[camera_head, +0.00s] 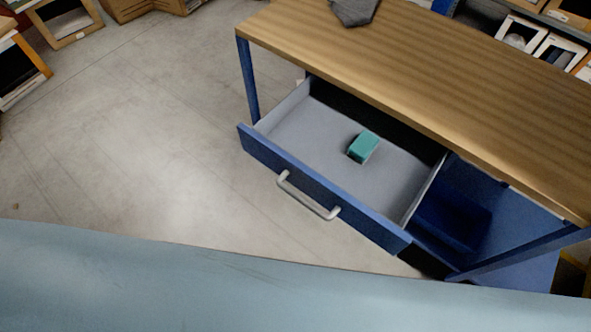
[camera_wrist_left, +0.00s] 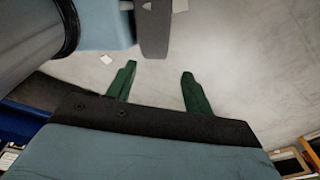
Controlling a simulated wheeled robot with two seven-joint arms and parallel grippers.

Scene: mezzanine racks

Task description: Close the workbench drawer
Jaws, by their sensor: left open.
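The workbench (camera_head: 430,75) has a wooden top and blue legs. Its drawer (camera_head: 310,185) is pulled well out, with a blue front, grey inside and a light bar handle (camera_head: 307,196) on the front. A small teal box (camera_head: 363,147) lies inside the drawer. In the left wrist view my left gripper (camera_wrist_left: 158,68) has two green fingers spread apart with nothing between them, over bare floor. The drawer handle is not clearly seen in that view. Neither gripper shows in the head view.
A dark grey object (camera_head: 354,11) lies on the bench top. A blue lower shelf (camera_head: 510,235) is right of the drawer. Racks with boxes stand at the upper left and upper right (camera_head: 553,48). The floor (camera_head: 130,130) left of the drawer is clear.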

